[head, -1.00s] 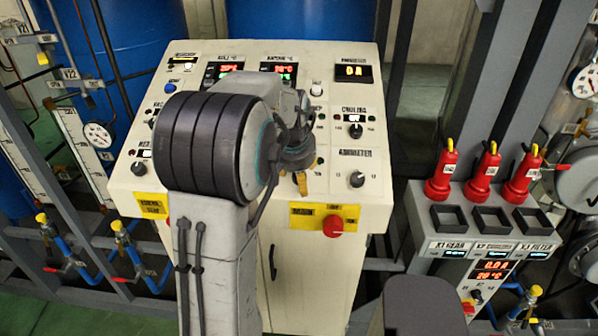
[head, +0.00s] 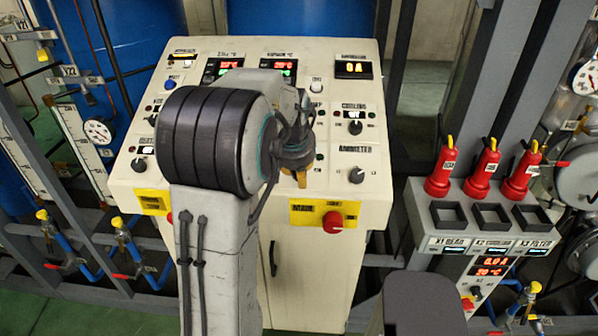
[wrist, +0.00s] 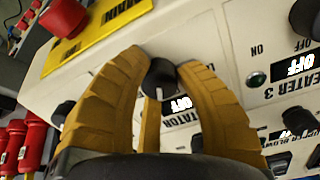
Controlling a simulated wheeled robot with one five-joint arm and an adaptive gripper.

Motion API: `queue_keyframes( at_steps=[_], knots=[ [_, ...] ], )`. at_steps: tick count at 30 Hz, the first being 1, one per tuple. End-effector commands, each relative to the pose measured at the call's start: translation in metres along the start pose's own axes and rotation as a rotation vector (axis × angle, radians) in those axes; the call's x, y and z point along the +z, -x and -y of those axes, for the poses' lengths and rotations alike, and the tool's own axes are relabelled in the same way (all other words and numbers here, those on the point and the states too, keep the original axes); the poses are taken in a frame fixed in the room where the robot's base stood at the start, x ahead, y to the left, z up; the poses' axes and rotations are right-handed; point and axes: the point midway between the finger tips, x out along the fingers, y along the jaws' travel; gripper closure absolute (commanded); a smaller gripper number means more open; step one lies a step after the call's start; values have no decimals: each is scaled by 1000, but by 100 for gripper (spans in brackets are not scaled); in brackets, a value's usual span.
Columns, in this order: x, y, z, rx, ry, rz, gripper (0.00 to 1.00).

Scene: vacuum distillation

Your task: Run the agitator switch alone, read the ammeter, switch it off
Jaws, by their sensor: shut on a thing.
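The agitator switch is a black knob (wrist: 159,77) in the wrist view, with a label beside it ending in "TATOR" and a small display (wrist: 181,104) reading OFF. My gripper (wrist: 168,62) has its yellow fingers closed around this knob. In the head view my gripper (head: 303,178) is at the panel's lower middle, and my arm hides the agitator switch. The ammeter selector knob (head: 356,175) is at the lower right.
The heater 3 display (wrist: 292,68) reads OFF beside another black knob (wrist: 305,18). The red main switch (head: 333,221) is just below my gripper, on a yellow plate. The cooling knob (head: 355,127) is to the right. Red-handled plugs (head: 483,170) stand on a side box.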

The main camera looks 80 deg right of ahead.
Motion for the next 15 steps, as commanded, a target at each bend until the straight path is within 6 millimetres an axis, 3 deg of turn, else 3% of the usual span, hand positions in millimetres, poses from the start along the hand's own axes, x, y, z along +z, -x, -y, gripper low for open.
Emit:
queue_keyframes(
  at_steps=[3, 15],
  knots=[
    [0, 0, 0, 0, 0, -1, 100],
    [1, -5, 0, 0, -102, -1, 100]
  ],
)
